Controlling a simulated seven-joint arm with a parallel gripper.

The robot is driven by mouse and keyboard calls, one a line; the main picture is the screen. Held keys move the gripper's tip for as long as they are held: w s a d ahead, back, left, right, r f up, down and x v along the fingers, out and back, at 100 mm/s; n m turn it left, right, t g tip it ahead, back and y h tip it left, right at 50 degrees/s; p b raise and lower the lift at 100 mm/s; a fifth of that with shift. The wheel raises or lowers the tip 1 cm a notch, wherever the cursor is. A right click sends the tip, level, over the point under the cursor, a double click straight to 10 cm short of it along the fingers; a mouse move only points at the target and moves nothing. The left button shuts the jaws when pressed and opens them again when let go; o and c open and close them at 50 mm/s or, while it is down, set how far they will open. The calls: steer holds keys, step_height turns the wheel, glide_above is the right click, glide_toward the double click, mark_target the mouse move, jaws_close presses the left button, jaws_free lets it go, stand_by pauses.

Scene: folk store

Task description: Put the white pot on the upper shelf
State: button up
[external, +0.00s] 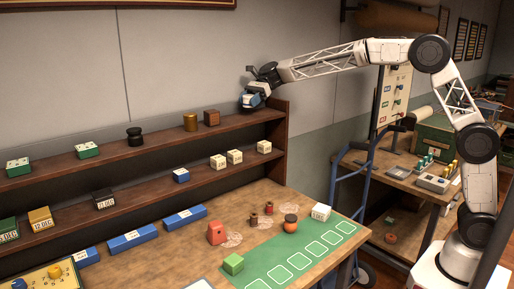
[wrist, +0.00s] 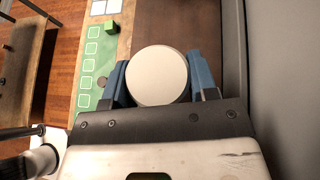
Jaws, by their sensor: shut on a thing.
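My gripper (external: 251,102) is at the right end of the upper shelf (external: 168,136). In the wrist view the blue fingers of my gripper (wrist: 157,82) are shut on the round white pot (wrist: 157,75), one on each side, with its flat pale top facing the camera. In that view the brown shelf top (wrist: 190,30) shows beyond the pot. In the external view the fingers mostly hide the pot, and I cannot tell whether its base touches the shelf.
The shelf between the brown box and my gripper is clear. A grey wall (external: 180,60) stands close behind.

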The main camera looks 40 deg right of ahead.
steer(key=shift+f, duration=1.75)
steer(key=shift+f, duration=0.1)
steer(key=o, duration=1)
steer(key=shift+v, duration=3.8)
